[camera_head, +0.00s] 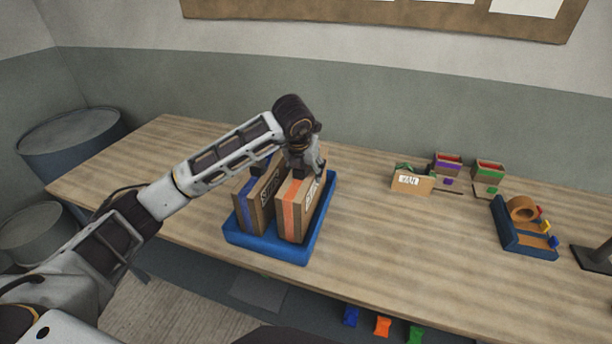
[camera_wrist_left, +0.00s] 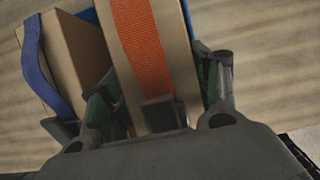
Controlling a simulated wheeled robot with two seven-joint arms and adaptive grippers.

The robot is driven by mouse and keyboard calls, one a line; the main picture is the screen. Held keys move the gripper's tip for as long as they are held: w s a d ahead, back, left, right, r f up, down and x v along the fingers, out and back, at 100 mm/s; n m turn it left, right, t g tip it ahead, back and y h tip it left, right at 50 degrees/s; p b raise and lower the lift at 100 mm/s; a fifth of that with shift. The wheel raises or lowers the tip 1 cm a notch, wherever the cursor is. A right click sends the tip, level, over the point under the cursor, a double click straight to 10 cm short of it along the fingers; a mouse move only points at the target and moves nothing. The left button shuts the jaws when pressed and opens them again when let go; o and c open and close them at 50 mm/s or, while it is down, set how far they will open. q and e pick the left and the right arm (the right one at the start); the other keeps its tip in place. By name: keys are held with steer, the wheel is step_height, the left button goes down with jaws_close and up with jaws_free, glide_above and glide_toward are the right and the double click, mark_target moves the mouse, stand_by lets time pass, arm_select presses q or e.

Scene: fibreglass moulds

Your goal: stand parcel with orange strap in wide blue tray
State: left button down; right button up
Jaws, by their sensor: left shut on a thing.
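The parcel with the orange strap (camera_head: 292,213) stands upright in the wide blue tray (camera_head: 270,249), on its right side. My left gripper (camera_head: 304,172) comes down over its far top end and is shut on it. In the left wrist view the orange strap (camera_wrist_left: 139,45) runs between the two fingers of the left gripper (camera_wrist_left: 160,100). A parcel with a blue strap (camera_head: 247,205) stands beside it on the left in the tray, and its blue strap shows in the left wrist view (camera_wrist_left: 36,65). The parcel's underside is hidden. My right gripper is not in view.
A small box with a white label (camera_head: 411,181) and two small boxes with purple (camera_head: 447,163) and green (camera_head: 489,171) bands stand on the wooden table (camera_head: 390,240) to the right. A blue tape holder (camera_head: 517,231) lies further right.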

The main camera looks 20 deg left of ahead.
arm_select(q)
steer(key=shift+f, duration=1.15)
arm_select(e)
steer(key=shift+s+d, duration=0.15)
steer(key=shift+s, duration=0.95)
